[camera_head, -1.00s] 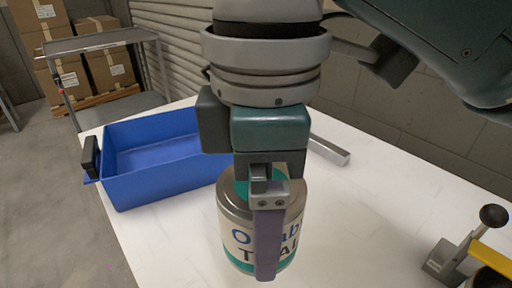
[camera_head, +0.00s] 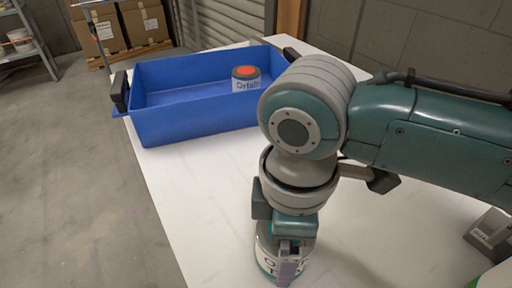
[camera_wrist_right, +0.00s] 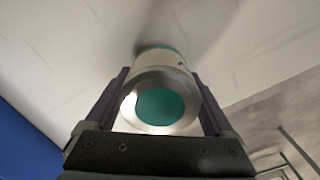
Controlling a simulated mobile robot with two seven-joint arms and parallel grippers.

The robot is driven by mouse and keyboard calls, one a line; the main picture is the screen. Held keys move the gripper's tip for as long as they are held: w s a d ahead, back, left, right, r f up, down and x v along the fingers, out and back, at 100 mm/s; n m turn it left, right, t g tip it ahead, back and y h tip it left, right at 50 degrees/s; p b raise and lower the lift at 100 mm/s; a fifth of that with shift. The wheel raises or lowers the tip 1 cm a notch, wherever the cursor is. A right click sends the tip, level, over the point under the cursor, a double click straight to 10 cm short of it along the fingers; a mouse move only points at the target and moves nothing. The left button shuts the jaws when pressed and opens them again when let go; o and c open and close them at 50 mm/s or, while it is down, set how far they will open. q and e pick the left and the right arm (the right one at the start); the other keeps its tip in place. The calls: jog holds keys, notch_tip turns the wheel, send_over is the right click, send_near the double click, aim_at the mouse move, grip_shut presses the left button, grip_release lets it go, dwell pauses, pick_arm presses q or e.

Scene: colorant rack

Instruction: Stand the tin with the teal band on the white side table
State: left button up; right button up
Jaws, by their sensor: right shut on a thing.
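The tin with the teal band (camera_head: 266,261) is pale with dark lettering, low in the head view. It is upright, and my right gripper (camera_head: 287,272) is shut on it from above, hiding part of it. In the right wrist view the tin (camera_wrist_right: 165,60) sits between the two fingers of the gripper (camera_wrist_right: 159,80), with its grey rim and teal lid disc facing the camera. A white tabletop (camera_head: 205,200) lies under it; I cannot tell whether the tin's base touches it. My left gripper is out of view.
A blue crate (camera_head: 195,120) with dark handles stands at the table's far end, holding a tin with an orange lid disc (camera_head: 246,80). A grey metal piece (camera_head: 492,235) stands at the right edge. The tabletop between crate and held tin is clear.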

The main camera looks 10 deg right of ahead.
jog(key=shift+f, duration=0.35)
jog(key=shift+f, duration=0.15)
jog(key=o, duration=1.2)
jog(key=shift+o, duration=0.2)
notch_tip(320, 180, up, 12)
jog(key=p, duration=0.3)
jog(key=shift+r, duration=0.2)
jog(key=s+a+f+m+t+y, duration=0.2)
jog(key=s+m+y, duration=0.1)
jog(key=s+m, duration=0.25)
jog(key=s+d+m+t+h, duration=0.1)
jog(key=s+d+m, duration=0.5)
jog(key=d, duration=0.6)
jog(key=shift+s+m+t+h, duration=0.3)
jog(key=shift+m+h, duration=0.15)
jog(key=shift+h, duration=0.45)
jog(key=shift+r, duration=0.1)
